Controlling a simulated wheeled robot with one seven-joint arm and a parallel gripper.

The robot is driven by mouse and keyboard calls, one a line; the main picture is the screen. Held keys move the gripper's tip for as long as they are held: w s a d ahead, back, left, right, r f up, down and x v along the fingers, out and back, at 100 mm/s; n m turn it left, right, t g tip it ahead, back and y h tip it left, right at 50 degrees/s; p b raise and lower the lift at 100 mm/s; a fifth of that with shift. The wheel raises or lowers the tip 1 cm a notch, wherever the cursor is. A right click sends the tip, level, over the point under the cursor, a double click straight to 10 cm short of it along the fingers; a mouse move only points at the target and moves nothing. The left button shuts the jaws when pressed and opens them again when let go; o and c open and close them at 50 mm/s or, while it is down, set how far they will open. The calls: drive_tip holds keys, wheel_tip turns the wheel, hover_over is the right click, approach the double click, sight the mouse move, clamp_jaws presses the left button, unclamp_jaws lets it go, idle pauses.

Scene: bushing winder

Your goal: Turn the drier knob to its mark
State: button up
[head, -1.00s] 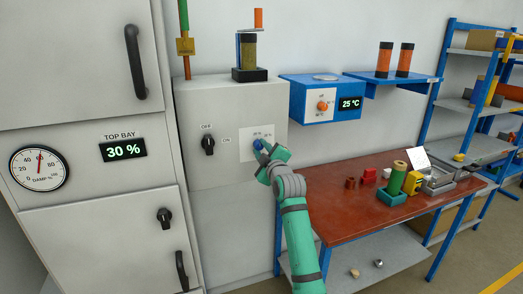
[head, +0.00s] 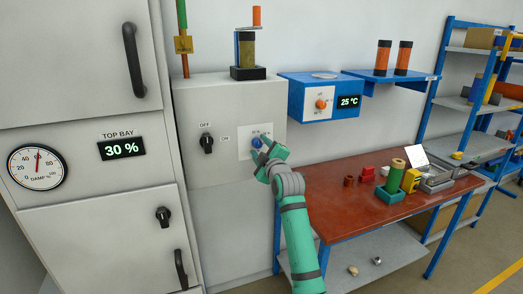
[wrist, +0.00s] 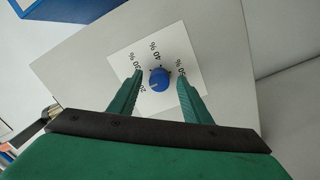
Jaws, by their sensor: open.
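The drier knob (head: 257,142) is small, round and blue, on a white dial plate (head: 246,152) on the front of the grey cabinet. In the wrist view the knob (wrist: 159,79) has percent labels around its upper side; 40 % and 50 % read most clearly. A pale line on the knob seems to point to its lower left, towards the 20 label. My gripper (wrist: 161,76) is open, one green finger on each side of the knob, with visible gaps. In the head view my gripper (head: 268,152) partly covers the plate. I cannot tell the fingers' depth against the knob.
A black OFF/ON switch (head: 207,143) sits left of the plate. The top bay display (head: 122,149) reads 30 %, beside a damp gauge (head: 37,166). A blue heater box (head: 323,98) hangs to the right, above a red-topped bench (head: 340,205).

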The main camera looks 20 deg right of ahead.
drive_tip(key=s, duration=1)
drive_tip(key=shift+s, duration=0.4)
drive_tip(key=s+a+f+m, duration=0.3)
drive_tip(key=s+a+f, duration=0.15)
drive_tip(key=f, duration=0.45)
drive_tip(key=s+a+f+m, duration=0.2)
drive_tip(key=s+a+f, duration=0.3)
drive_tip(key=f, duration=0.4)
drive_tip(key=s+a+f+m, duration=0.3)
drive_tip(key=a+f, duration=0.4)
drive_tip(key=f, duration=0.2)
drive_tip(key=s+a+f+m, duration=0.1)
drive_tip(key=s+a+f, duration=0.15)
drive_tip(key=s, duration=0.25)
drive_tip(key=s+a+f+m+g+h, duration=0.1)
drive_tip(key=s+a+f, duration=0.1)
drive_tip(key=s+f, duration=0.3)
drive_tip(key=s+a+f+m, duration=0.1)
drive_tip(key=s+a+f, duration=0.15)
drive_tip(key=s, duration=0.35)
drive_tip(key=s+a+r, duration=0.1)
drive_tip(key=s, duration=1.4)
drive_tip(key=s+a+r+g+y, duration=0.1)
drive_tip(key=s+a, duration=0.1)
drive_tip(key=s, duration=1.3)
drive_tip(key=shift+g, duration=0.3)
drive_tip(key=shift+a, duration=0.1)
